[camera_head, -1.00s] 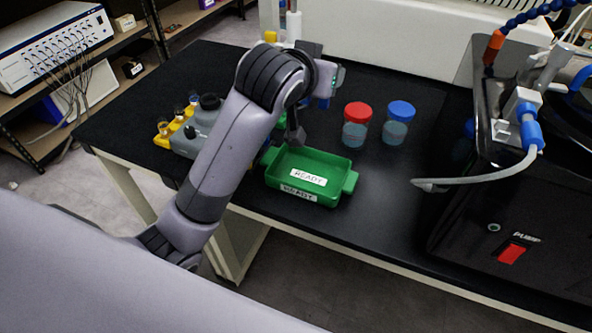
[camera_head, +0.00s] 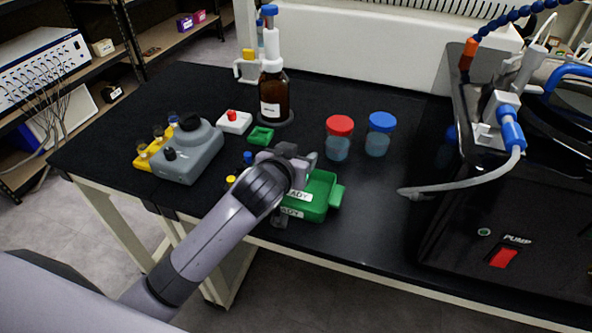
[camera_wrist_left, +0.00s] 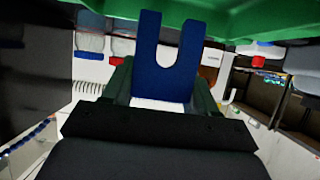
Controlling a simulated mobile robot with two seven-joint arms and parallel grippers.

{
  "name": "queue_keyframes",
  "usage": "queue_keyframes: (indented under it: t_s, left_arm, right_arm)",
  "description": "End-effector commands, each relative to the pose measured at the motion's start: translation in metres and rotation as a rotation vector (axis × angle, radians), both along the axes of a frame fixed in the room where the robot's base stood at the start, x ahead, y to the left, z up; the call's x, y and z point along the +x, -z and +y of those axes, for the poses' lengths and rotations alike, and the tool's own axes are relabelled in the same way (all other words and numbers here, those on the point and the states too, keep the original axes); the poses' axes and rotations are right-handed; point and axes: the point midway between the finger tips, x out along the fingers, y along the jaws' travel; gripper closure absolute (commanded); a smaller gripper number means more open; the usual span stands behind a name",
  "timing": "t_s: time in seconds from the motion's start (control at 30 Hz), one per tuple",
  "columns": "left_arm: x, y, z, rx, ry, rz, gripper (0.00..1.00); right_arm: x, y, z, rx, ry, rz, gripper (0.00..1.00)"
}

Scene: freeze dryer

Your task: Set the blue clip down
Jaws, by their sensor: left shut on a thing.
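The blue clip (camera_wrist_left: 168,82), a flat U-shaped piece, shows in the left wrist view between the fingers of my left gripper (camera_wrist_left: 163,92). The gripper is shut on it. That view is upside down. In the head view my left gripper (camera_head: 298,158) is over the back left part of the green tray (camera_head: 336,196) labelled READY. The clip cannot be made out in the head view; my wrist and gripper cover that spot. The tray's green wall (camera_wrist_left: 270,25) fills the top of the wrist view. My right gripper is not in view.
Behind are a small green dish (camera_head: 260,136), a white box with a red button (camera_head: 234,123) and a brown bottle (camera_head: 272,95). A red-capped jar (camera_head: 338,140) and a blue-capped jar (camera_head: 379,136) stand right. A grey device (camera_head: 188,155) is left; the pump (camera_head: 500,225) is far right.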

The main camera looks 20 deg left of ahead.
Motion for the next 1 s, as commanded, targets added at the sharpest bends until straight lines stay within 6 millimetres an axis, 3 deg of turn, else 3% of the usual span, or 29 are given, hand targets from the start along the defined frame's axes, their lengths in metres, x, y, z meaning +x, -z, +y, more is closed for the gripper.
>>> queue_keyframes:
  t_s: [0.1,0.23,0.67,0.7,0.73,1.0]
  left_arm:
    - [-0.001,0.022,0.0,0.002,0.0,0.006,0.7]
    - [0.0,0.036,0.0,0.001,0.0,0.004,0.7]
    - [0.0,0.042,0.0,0.0,0.0,0.002,0.7]
    - [0.0,0.041,0.0,0.0,0.0,0.002,0.29]
    - [0.0,0.04,0.0,0.0,0.0,0.002,0.19]
    - [0.0,0.04,0.0,0.001,0.0,0.002,0.17]
  right_arm:
    - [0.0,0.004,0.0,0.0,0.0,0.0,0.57]
    - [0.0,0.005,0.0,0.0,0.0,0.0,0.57]
    - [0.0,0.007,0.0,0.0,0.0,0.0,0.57]
    - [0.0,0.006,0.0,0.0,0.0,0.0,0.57]
    - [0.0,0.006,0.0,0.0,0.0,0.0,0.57]
    - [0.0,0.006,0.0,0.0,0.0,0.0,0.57]
